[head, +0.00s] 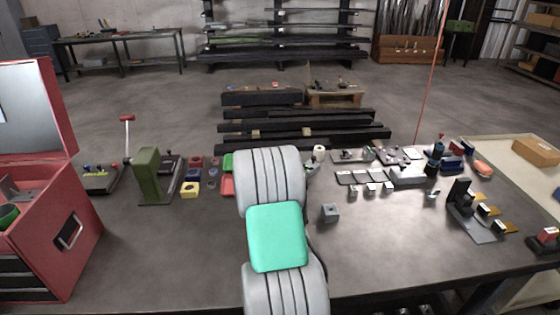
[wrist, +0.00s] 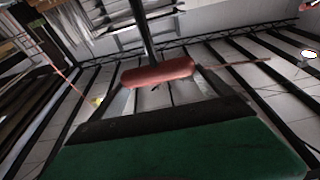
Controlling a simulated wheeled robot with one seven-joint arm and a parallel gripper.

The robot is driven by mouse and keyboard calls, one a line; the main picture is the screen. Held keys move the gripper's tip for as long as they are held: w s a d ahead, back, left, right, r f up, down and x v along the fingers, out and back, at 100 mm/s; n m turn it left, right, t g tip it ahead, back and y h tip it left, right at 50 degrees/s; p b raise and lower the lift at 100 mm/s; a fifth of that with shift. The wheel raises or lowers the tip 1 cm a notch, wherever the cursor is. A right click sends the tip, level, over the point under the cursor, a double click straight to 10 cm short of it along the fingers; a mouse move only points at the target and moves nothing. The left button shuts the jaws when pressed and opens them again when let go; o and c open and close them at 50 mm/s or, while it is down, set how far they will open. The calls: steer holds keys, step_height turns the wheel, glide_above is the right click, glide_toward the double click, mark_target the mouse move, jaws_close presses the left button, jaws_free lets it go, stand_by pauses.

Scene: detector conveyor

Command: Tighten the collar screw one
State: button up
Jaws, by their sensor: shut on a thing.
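My gripper (wrist: 160,82) shows in the wrist view, shut on a red-handled tool (wrist: 158,72). The red handle lies crosswise between the fingers, and a dark straight shaft runs up from it to the top edge of the view. The tip of the shaft is out of view. In the head view my grey and green arm hides the gripper and the tool almost fully. I cannot make out the collar screw for certain in either view. A small grey block (head: 329,213) stands on the bench right of my arm.
The dark bench (head: 385,240) has free room in front. A green press (head: 148,176) and small coloured blocks (head: 190,188) are on the left, near a red tool chest (head: 50,235). Grey trays (head: 405,175) and a black fixture (head: 460,195) are on the right.

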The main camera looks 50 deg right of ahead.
stand_by(0.3)
steer(key=shift+s+f+b, duration=0.1)
steer(key=shift+f+b, duration=2.05)
steer(key=shift+f, duration=0.3)
steer(key=shift+f+b, duration=1.2)
steer(key=shift+f, duration=0.15)
steer(key=o, duration=1.4)
steer(key=shift+r, duration=0.1)
steer(key=c, duration=1.4)
steer(key=shift+m+g+h+b, duration=0.5)
steer(key=shift+h+b, duration=0.1)
steer(key=shift+b, duration=1.25)
steer(key=shift+m+g+h+b, duration=0.4)
steer(key=shift+g+h+b, duration=0.2)
steer(key=shift+b, duration=1.1)
steer(key=shift+a+b, duration=0.1)
steer(key=shift+b, duration=0.4)
